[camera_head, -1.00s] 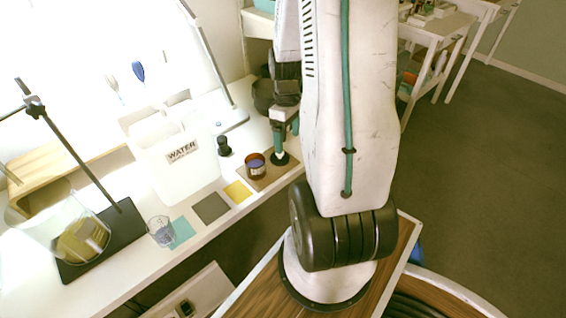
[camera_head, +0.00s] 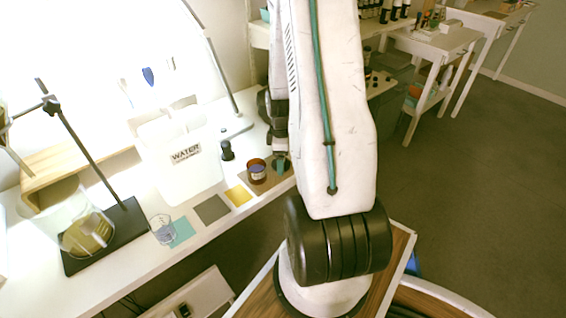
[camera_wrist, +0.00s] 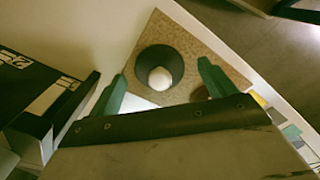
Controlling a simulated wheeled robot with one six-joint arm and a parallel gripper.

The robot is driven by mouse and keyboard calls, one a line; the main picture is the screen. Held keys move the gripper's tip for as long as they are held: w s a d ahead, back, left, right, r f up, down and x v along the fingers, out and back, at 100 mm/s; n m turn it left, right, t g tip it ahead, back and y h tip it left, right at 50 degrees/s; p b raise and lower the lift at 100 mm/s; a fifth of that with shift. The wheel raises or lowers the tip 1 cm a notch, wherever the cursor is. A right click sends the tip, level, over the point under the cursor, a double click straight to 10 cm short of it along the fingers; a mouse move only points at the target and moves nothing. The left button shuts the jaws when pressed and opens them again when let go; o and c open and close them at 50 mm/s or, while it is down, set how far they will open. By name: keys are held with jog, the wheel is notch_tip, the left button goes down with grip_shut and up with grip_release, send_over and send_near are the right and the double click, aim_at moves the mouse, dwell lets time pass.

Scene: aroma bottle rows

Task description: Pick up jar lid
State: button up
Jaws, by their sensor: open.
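The jar lid (camera_wrist: 147,58) is a dark round disc with a pale round knob, lying on a cork mat (camera_wrist: 200,42) in the wrist view. My gripper (camera_wrist: 162,71) is open, with one green finger on each side of the lid and a gap to each. In the head view my gripper (camera_head: 281,160) is over the right part of the cork mat and mostly hides the lid. An amber jar (camera_head: 257,173) stands on the same mat to the left. In the wrist view the jar is largely hidden by the right finger.
A white water container (camera_head: 180,170), a small black bottle (camera_head: 227,150), a glass beaker (camera_head: 162,230) and coloured mats stand along the white bench. A dark box with white labels (camera_wrist: 40,95) is close to the left finger. The bench edge is near the mat.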

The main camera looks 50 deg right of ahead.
jog(key=shift+f, duration=0.45)
jog(key=c, duration=1.1)
jog(key=shift+r, duration=0.15)
